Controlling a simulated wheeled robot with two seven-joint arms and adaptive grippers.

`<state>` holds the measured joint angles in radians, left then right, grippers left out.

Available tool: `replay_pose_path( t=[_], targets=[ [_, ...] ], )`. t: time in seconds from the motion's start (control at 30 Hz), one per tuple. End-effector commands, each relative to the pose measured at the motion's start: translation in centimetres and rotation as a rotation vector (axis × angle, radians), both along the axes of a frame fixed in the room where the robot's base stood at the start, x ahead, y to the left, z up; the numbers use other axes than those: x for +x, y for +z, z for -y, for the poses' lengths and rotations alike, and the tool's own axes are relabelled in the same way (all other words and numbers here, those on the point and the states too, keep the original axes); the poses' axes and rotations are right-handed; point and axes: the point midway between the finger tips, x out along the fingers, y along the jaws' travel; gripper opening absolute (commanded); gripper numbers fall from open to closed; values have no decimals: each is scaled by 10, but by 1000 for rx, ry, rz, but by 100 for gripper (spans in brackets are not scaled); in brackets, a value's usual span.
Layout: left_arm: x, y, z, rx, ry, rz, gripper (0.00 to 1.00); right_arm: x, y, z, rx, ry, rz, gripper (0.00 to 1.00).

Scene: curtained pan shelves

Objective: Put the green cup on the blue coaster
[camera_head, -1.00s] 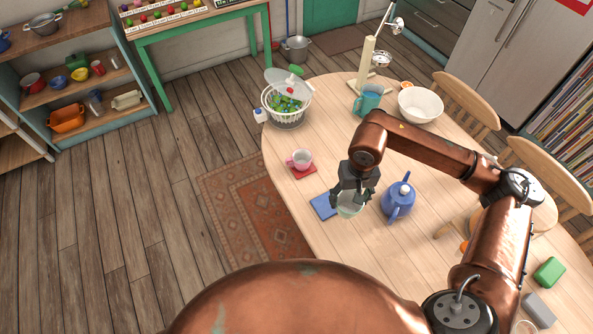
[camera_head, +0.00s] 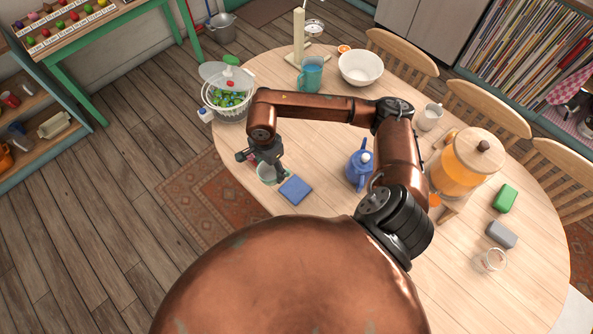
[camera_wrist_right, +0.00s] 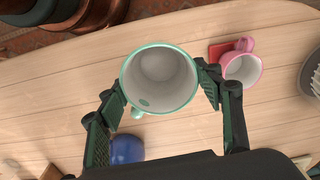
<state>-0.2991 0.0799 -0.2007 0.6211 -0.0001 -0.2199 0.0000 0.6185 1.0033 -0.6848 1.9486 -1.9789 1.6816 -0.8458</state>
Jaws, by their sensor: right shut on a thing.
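The green cup (camera_head: 267,178), pale with a green rim, is between the fingers of my right gripper (camera_head: 268,171), which is shut on it. In the right wrist view the cup (camera_wrist_right: 160,80) shows its open, empty mouth to the camera, with a finger at each side. The blue coaster (camera_head: 296,189) lies bare on the table, just right of the cup in the head view. The cup is beside it, not over it; its height above the table is hard to tell. My left gripper is not in view.
A pink cup (camera_wrist_right: 243,67) on a red coaster (camera_wrist_right: 217,50) is close to the green cup, mostly hidden in the head view. A blue teapot (camera_head: 359,170) stands right of the coaster.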

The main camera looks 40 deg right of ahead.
Motion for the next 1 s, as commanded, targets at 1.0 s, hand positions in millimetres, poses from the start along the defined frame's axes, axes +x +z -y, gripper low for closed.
replay_pose_path(
  t=[1.0],
  targets=[
    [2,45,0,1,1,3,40,-47,-64,75,-1,-1558,1,30]
  ],
)
